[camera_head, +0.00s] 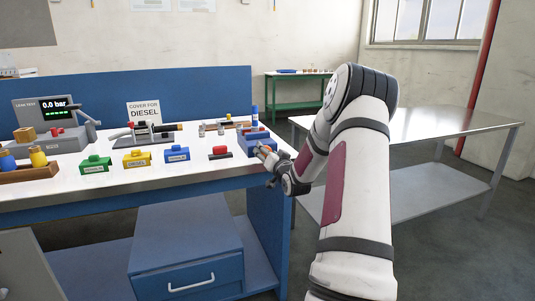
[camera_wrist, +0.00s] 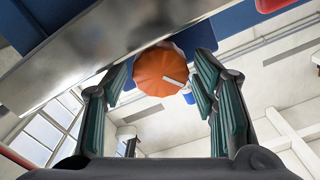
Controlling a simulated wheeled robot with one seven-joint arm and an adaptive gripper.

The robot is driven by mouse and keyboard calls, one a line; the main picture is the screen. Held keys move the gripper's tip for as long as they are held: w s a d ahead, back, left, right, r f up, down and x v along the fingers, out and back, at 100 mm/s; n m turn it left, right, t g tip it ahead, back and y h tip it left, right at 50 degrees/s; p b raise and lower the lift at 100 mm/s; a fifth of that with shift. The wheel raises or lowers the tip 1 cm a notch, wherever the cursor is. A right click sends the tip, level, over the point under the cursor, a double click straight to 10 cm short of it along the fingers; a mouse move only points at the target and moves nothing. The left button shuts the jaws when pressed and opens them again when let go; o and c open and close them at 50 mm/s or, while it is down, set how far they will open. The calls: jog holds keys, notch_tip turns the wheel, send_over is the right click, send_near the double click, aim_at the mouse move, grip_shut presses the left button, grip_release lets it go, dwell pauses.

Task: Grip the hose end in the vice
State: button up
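My gripper (camera_head: 267,158) is at the right front edge of the bench, beside a small blue fixture (camera_head: 256,143) that looks like the vice. In the wrist view an orange ribbed knob (camera_wrist: 158,72) with a white mark sits between the two fingers of my gripper (camera_wrist: 161,78). The finger pads come close to both sides of the knob; I cannot tell whether they press on it. I cannot clearly make out the hose end or the vice's jaw gap; my gripper and arm partly cover that area.
Green (camera_head: 96,164), yellow (camera_head: 137,158) and blue (camera_head: 177,153) blocks and a red piece (camera_head: 220,152) stand along the bench front. A leak tester (camera_head: 50,125) is at left, a dark fixture (camera_head: 145,134) in the middle. A steel table (camera_head: 440,125) is at right.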

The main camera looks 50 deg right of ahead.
jog(key=shift+s, duration=0.1)
jog(key=v, duration=1.2)
